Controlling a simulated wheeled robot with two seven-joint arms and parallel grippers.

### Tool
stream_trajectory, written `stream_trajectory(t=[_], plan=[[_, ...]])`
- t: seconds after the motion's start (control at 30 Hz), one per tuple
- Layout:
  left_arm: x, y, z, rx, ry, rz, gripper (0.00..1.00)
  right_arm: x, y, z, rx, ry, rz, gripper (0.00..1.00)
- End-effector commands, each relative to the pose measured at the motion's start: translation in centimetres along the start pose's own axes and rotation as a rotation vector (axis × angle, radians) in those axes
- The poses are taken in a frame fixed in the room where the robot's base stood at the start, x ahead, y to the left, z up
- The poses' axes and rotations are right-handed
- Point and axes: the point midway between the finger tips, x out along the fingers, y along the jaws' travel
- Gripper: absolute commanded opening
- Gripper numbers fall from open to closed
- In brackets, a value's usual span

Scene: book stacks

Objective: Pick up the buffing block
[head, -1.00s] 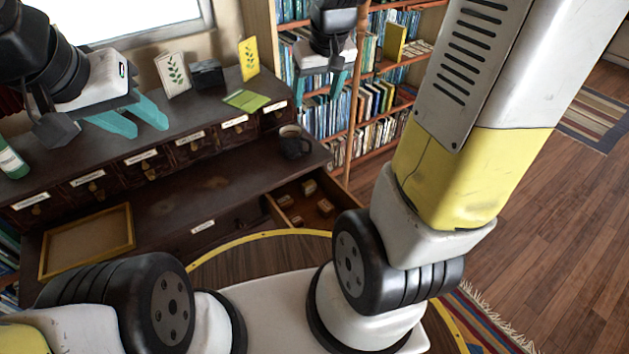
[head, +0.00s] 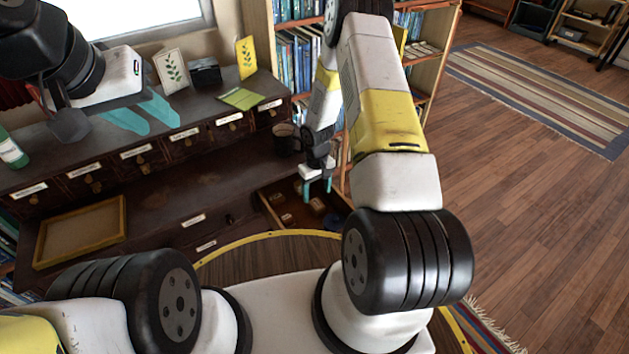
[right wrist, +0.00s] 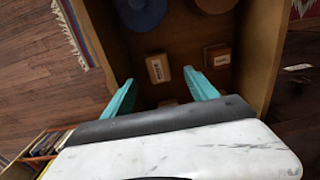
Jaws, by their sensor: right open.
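An open drawer (right wrist: 258,65) holds several small labelled tan-brown blocks. One block (right wrist: 157,68) lies between my right fingertips in the right wrist view; another block (right wrist: 217,57) is right of it. I cannot read the labels well enough to tell which is the buffing block. My right gripper (right wrist: 159,77) is open and empty, pointing down over the drawer; it also shows in the head view (head: 318,188). The blocks sit below the fingertips, apparently untouched. My left gripper (head: 161,126) is open and empty over the desk top at the left.
A blue round thing (right wrist: 140,12) and a brown round thing (right wrist: 213,4) are also in the drawer. The drawer's walls stand close around my right gripper. A dark mug (head: 286,139) stands on the desk beside the drawer. A bookshelf (head: 300,60) is behind.

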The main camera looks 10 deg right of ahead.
Motion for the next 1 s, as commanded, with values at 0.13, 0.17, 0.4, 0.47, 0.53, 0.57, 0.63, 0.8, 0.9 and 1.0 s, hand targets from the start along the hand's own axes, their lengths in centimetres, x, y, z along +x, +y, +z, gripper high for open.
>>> stream_trajectory(t=[0.13,0.17,0.4,0.47,0.53,0.57,0.63,0.8,0.9,1.0], plan=[[0.0,0.0,0.0,0.0,0.0,0.0,0.36,1.6,0.0,0.1,-0.001,-0.004,-0.001,0.67],[0.0,0.0,0.0,0.0,0.0,0.0,0.36,1.9,0.0,0.1,-0.001,-0.004,-0.001,0.67],[0.0,0.0,0.0,0.0,0.0,0.0,0.36,4.9,0.2,-0.2,-0.001,-0.004,-0.002,0.67],[0.0,0.0,0.0,0.0,0.0,0.0,0.36,5.9,0.3,-0.4,-0.001,-0.003,-0.002,0.67],[0.0,0.0,0.0,0.0,0.0,0.0,0.36,6.8,0.3,-0.4,0.0,-0.003,-0.002,0.67],[0.0,0.0,0.0,0.0,0.0,0.0,0.36,7.2,0.3,-0.4,0.0,-0.003,-0.001,0.67],[0.0,0.0,0.0,0.0,0.0,0.0,0.36,7.7,0.3,-0.4,0.0,-0.003,-0.001,0.67],[0.0,0.0,0.0,0.0,0.0,0.0,0.36,7.9,0.3,-0.4,-0.001,-0.002,-0.001,0.67],[0.0,0.0,0.0,0.0,0.0,0.0,0.36,7.9,0.3,-0.4,-0.001,-0.002,-0.001,0.67],[0.0,0.0,0.0,0.0,0.0,0.0,0.36,7.9,0.3,-0.4,-0.001,-0.002,-0.001,0.48]])
